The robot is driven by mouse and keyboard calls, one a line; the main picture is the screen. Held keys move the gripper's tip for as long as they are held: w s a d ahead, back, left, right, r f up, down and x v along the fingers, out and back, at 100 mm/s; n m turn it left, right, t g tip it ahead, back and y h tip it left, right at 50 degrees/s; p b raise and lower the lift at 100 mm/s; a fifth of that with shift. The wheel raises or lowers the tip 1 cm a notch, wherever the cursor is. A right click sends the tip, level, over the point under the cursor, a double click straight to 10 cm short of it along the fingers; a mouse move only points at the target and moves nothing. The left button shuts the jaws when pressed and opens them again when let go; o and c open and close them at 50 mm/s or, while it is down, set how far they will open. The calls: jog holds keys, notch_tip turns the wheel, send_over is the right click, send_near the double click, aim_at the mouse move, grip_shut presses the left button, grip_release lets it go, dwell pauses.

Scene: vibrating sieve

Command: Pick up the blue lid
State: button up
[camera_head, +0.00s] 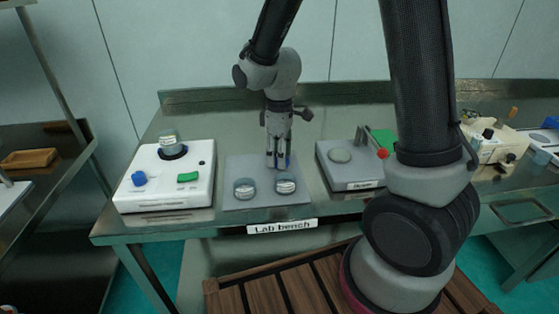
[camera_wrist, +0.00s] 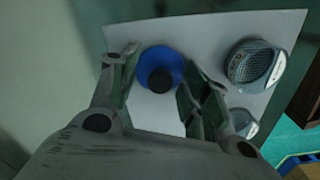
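The blue lid (camera_wrist: 162,57) is a round blue disc with a dark knob in its middle, lying on the pale grey mat (camera_wrist: 222,25) in the wrist view. My gripper (camera_head: 278,164) points down over the back part of the mat in the head view. Its fingers are apart, one on each side of the lid in the wrist view, with nothing clearly held. Whether the fingertips touch the lid's edge I cannot tell. In the head view the fingers mostly hide the lid, and only a bit of blue shows.
Two round metal sieve pieces, left (camera_head: 244,188) and right (camera_head: 285,183), stand at the mat's front. A white machine (camera_head: 140,193) with a jar (camera_head: 169,139) is to the left. A grey scale (camera_head: 350,173) is to the right.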

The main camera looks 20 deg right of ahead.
grip_shut()
